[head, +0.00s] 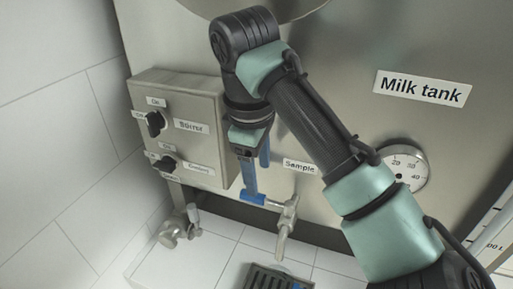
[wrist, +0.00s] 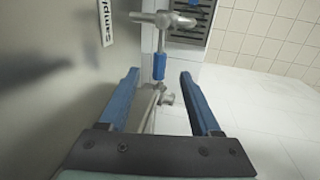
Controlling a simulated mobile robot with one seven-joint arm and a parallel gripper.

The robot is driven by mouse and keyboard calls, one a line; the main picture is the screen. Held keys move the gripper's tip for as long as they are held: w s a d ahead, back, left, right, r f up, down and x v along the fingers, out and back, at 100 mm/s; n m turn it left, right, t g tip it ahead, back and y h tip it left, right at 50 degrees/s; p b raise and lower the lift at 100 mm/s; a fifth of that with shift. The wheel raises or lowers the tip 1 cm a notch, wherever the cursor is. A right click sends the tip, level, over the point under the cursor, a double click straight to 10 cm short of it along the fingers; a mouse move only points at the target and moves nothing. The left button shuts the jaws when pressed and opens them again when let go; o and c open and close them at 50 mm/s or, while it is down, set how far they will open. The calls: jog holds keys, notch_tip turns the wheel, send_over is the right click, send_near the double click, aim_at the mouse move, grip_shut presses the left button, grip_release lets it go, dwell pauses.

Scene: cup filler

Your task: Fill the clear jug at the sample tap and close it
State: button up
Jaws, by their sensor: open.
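The sample tap (head: 286,222) sticks out of the tank under the "Sample" label, with its spout pointing down. Its blue lever (head: 253,198) points left from the valve body, across the spout. My gripper (head: 250,188) is open at the lever. In the wrist view, the blue lever grip (wrist: 159,66) shows between the two blue fingertips or just beyond them, with gaps on both sides. The tap body (wrist: 163,19) is at the top there. I cannot make out the clear jug with certainty; a faint pale shape lies under the spout.
A dark drip grate (head: 262,278) lies below the tap. A control box (head: 190,115) with two knobs is on the left. A lower valve (head: 180,230) sits near the tiled wall. A dial gauge (head: 404,166) is on the milk tank (head: 340,60), behind my arm.

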aim_at(260, 196)
jog(key=f, duration=0.2)
jog(key=f+p, duration=0.1)
jog(key=f, duration=0.1)
jog(key=w+f+p, duration=0.1)
jog(key=f, duration=0.1)
jog(key=shift+d+f, duration=0.1)
jog(key=shift+d, duration=0.1)
jog(key=shift+w+f, duration=0.2)
jog(key=shift+f, duration=0.4)
jog(key=shift+s, duration=0.1)
grip_shut()
